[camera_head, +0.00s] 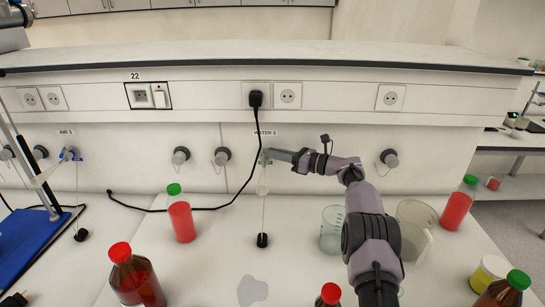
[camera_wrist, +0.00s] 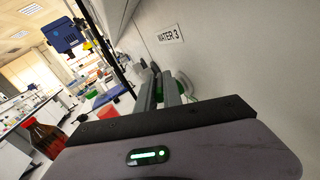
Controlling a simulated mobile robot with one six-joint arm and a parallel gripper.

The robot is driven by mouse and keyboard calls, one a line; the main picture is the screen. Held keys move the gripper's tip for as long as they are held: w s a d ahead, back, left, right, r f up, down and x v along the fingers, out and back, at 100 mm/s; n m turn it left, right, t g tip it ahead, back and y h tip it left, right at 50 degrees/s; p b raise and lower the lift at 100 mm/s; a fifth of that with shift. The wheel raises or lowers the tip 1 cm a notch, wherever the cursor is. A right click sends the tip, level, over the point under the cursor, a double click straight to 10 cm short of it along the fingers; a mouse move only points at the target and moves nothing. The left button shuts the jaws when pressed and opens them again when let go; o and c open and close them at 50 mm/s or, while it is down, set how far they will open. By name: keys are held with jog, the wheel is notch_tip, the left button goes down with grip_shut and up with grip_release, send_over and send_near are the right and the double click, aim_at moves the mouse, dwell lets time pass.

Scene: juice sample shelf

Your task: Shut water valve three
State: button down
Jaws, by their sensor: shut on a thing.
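The label "WATER 3" (camera_wrist: 171,34) is on the white wall panel in the wrist view, and it also shows in the head view (camera_head: 265,133). My gripper (camera_head: 270,154) reaches left along the panel just below the label. Its fingers (camera_wrist: 160,88) are shut on the water valve there. The valve is mostly hidden by the fingers. A green and pale round part (camera_wrist: 188,84) shows beside the fingers in the wrist view. How far the valve is turned cannot be told.
A black plug (camera_head: 255,98) and its cable hang just left of my gripper. A red bottle with a green cap (camera_head: 181,220), a glass beaker (camera_head: 331,236) and a pitcher (camera_head: 418,222) stand on the counter. Other wall knobs (camera_head: 181,155) are to the left.

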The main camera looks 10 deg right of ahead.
dwell(0.5)
jog(key=c, duration=1.5)
grip_release()
jog(key=p+v, duration=0.2)
jog(key=v, duration=1.5)
jog(key=shift+d+p, duration=0.25)
jog(key=shift+p, duration=0.1)
